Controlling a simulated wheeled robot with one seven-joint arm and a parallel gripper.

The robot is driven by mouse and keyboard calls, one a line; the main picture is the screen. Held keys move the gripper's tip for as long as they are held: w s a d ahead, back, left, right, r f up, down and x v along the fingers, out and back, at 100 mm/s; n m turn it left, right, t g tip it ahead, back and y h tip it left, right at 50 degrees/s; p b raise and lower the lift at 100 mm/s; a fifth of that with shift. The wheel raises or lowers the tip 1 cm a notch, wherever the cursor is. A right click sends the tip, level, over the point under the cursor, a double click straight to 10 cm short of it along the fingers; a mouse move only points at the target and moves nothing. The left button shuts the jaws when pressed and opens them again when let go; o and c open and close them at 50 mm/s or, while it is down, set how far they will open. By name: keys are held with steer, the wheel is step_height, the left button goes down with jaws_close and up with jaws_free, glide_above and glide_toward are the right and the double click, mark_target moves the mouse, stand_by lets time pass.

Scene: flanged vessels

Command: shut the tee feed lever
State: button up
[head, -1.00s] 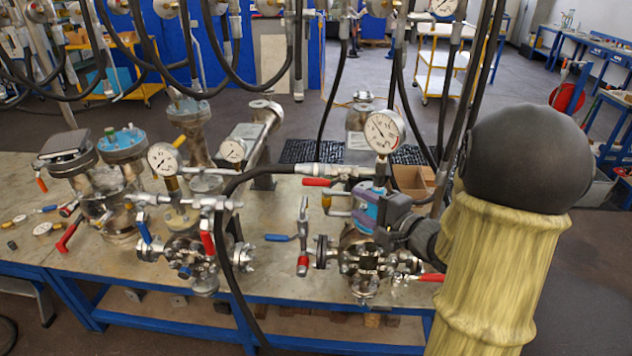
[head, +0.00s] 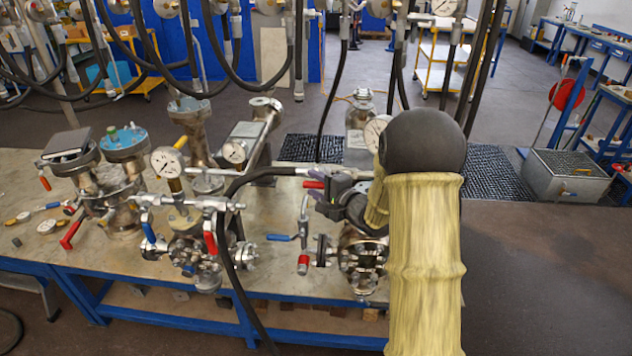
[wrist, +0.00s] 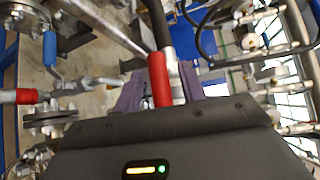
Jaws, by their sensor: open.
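The tee feed lever appears to be the red-sleeved lever (head: 313,184) on the pipe tee above the right-hand vessel (head: 362,262). In the wrist view the red sleeve (wrist: 160,80) lies between my two purple fingers, with a visible gap on its left side. My gripper (head: 327,197) is open, just right of and close to the red sleeve in the head view; it also shows in the wrist view (wrist: 163,82). I cannot tell whether a finger touches the lever. My arm hides most of the tee and part of the pressure gauge (head: 376,131).
A black hose (head: 236,200) runs from the tee to the left and down past the bench front. A blue-handled lever (head: 278,237) and a red-handled valve (head: 303,264) sit left of the vessel. More flanged vessels (head: 195,255) stand on the bench to the left.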

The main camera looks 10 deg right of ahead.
jaws_close()
